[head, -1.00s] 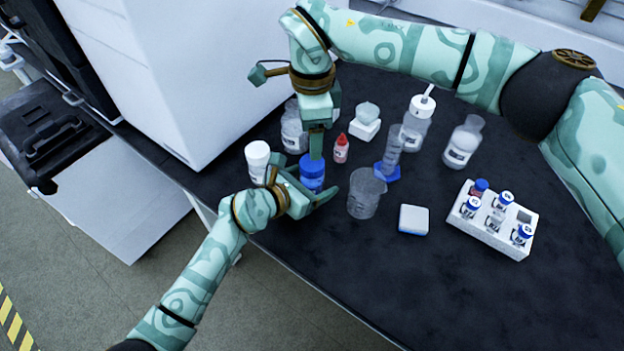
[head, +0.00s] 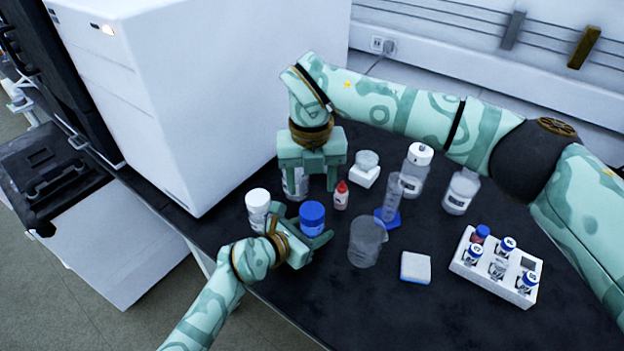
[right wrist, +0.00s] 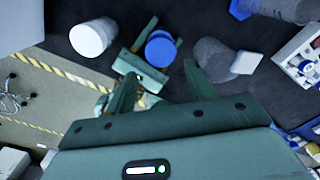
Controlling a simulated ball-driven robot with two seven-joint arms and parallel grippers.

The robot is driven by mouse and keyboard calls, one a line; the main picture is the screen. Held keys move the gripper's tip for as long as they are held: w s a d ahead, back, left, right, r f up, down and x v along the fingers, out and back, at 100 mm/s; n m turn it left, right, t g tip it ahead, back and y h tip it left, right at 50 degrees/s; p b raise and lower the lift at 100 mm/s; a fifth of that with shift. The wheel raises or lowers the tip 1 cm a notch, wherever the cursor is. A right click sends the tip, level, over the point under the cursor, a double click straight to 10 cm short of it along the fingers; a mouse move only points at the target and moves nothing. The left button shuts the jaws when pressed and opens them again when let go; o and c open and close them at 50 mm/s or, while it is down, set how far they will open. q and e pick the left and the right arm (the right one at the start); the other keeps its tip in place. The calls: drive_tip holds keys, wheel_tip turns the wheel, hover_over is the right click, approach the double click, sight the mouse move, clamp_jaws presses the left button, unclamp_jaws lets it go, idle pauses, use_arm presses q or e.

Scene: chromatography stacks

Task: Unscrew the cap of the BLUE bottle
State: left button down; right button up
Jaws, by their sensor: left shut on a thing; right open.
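The blue bottle with its blue cap (head: 312,213) stands upright near the bench's front left edge. The cap also shows from above in the right wrist view (right wrist: 160,48), seated on the bottle. My left gripper (head: 302,238) is shut on the bottle from the front, its fingers on either side below the cap; it partly hides the bottle's body. My right gripper (head: 309,182) is open and empty, pointing down above and behind the cap in the head view. Its two fingers (right wrist: 160,85) are spread wide in the right wrist view, apart from the cap.
A white-capped bottle (head: 258,205) stands close left of the blue bottle. A red-capped dropper bottle (head: 341,197), a beaker (head: 365,245) and a blue-footed cylinder (head: 390,213) stand to the right. A vial rack (head: 485,280) is farther right.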

sight(312, 210)
drive_tip(key=m, duration=0.6)
drive_tip(key=shift+m, duration=0.4)
drive_tip(key=m, duration=1.2)
drive_tip(key=shift+m, duration=0.3)
drive_tip(key=m, duration=0.6)
drive_tip(key=shift+m, duration=0.3)
drive_tip(key=shift+f, duration=0.3)
wheel_tip(312, 210, down, 8)
drive_tip(key=shift+r, duration=0.25)
drive_tip(key=shift+d, duration=0.1)
drive_tip(key=shift+c, duration=0.3)
